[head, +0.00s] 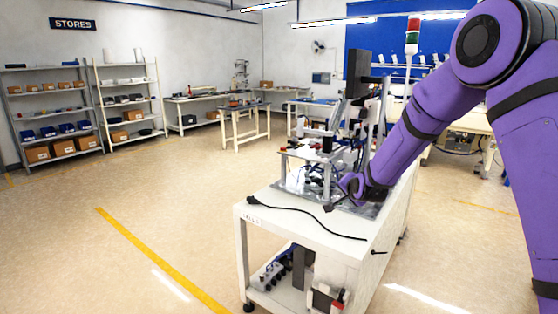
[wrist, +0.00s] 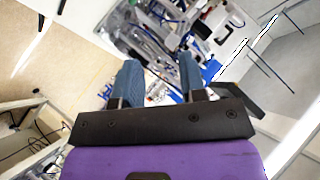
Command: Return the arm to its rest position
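My purple arm reaches in from the right of the head view, down to the machine on the white cart. My gripper (wrist: 158,78) shows in the wrist view with its two blue-grey fingers apart and nothing between them. In the head view the gripper end is small and partly hidden near the machine. The machine (head: 312,165) stands on the cart's top, and its metal parts also show beyond the fingertips in the wrist view (wrist: 150,30). I cannot tell whether the fingers touch any of it.
The white cart (head: 285,228) carries a black cable (head: 310,218) along its front edge. A signal tower (head: 412,38) rises behind the machine. Shelves (head: 52,112) and workbenches (head: 245,108) stand at the back. The floor (head: 150,200) to the left is clear, with a yellow line.

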